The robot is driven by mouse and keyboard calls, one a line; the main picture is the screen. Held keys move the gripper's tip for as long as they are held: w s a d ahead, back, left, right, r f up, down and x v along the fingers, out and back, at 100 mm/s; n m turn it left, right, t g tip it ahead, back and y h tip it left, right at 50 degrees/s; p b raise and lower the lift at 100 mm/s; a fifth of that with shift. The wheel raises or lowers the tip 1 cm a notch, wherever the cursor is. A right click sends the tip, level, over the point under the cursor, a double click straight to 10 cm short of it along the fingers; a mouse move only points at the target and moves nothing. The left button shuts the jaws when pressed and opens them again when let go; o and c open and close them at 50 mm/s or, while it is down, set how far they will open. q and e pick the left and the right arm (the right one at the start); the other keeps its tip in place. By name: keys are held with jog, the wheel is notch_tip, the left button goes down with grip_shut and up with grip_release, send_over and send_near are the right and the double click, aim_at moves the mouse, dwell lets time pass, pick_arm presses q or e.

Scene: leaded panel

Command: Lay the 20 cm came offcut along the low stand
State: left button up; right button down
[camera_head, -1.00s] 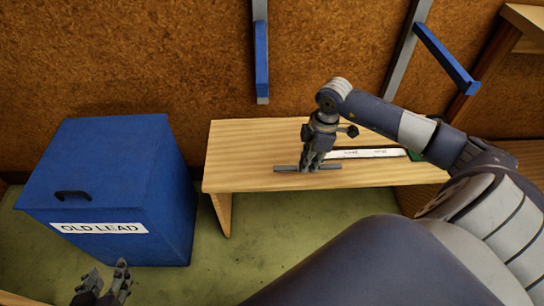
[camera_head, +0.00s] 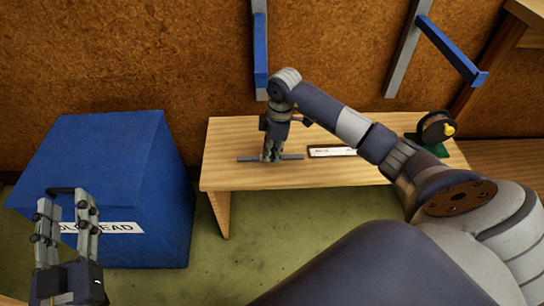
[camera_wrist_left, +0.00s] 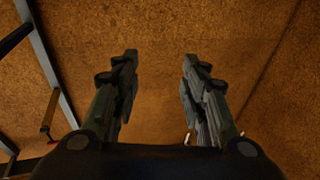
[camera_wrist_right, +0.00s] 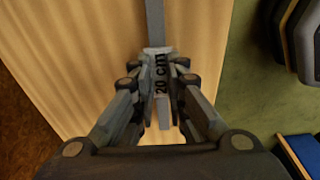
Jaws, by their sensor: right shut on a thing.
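The 20 cm came offcut (camera_head: 293,157) is a grey bar held crosswise in my right gripper (camera_head: 271,157), over the left part of the low wooden stand (camera_head: 222,178). In the right wrist view the offcut (camera_wrist_right: 154,22) runs between the fingers and bears a "20 cm" label. My right gripper (camera_wrist_right: 160,110) is shut on it. I cannot tell whether the offcut touches the stand top. My left gripper (camera_head: 66,222) is open and empty in front of the blue bin; its spread fingers (camera_wrist_left: 158,85) also show in the left wrist view.
A blue bin (camera_head: 110,165) marked OLD LEAD stands left of the stand. A pale labelled strip (camera_head: 332,151) lies on the stand right of my gripper. A dark reel on a green base (camera_head: 437,130) sits at its right end. Blue bars (camera_head: 450,50) stick out from the wall.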

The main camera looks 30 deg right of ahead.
jog(key=shift+f, duration=0.8)
pick_arm(q)
jog(key=r+t, duration=0.2)
jog(key=r, duration=0.1)
jog(key=shift+s+d+r, duration=0.15)
jog(key=shift+s+r, duration=0.1)
jog(key=shift+s, duration=0.1)
pick_arm(e)
jog(key=c, duration=1.6)
grip_release()
jog(key=shift+f, duration=0.15)
